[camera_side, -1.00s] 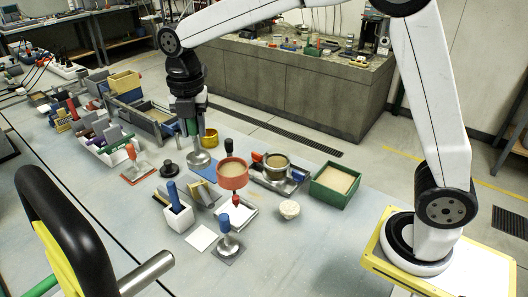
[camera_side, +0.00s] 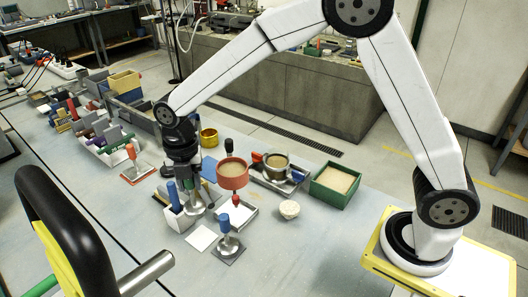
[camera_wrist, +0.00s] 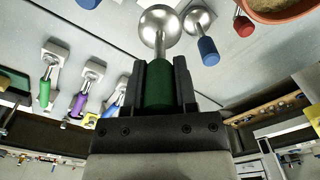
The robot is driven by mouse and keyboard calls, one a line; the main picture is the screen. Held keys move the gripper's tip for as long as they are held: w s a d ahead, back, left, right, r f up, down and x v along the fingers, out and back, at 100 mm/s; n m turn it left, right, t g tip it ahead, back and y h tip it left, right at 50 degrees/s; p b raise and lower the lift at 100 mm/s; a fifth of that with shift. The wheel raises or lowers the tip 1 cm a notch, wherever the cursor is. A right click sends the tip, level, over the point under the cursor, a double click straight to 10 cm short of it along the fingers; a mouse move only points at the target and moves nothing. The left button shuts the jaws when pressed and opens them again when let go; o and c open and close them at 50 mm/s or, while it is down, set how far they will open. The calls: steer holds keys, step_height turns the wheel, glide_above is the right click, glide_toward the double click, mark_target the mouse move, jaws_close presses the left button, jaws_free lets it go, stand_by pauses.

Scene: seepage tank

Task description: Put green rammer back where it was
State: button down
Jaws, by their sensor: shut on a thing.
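My gripper (camera_side: 187,178) is shut on the green rammer, whose green handle (camera_wrist: 158,92) sits between the two fingers in the wrist view. Its round metal foot (camera_wrist: 160,26) points away from the gripper. In the side view the foot (camera_side: 195,209) hangs just right of a white block (camera_side: 176,219) with a blue-handled tool in it. Whether the foot touches anything below cannot be told. A blue-handled rammer (camera_side: 226,236) stands on a grey mat nearer the camera; a blue-handled one also shows in the wrist view (camera_wrist: 208,52).
A white square mat (camera_side: 201,238) lies bare in front. An orange-handled rammer (camera_side: 132,153) stands on a red mat to the left.

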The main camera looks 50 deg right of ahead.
mark_target(194, 205)
steer(key=shift+f, duration=0.1)
steer(key=shift+f, duration=4.85)
steer(key=shift+f, duration=0.1)
steer(key=shift+c, duration=2)
jaws_free()
step_height(194, 205, up, 12)
steer(key=shift+r, duration=0.1)
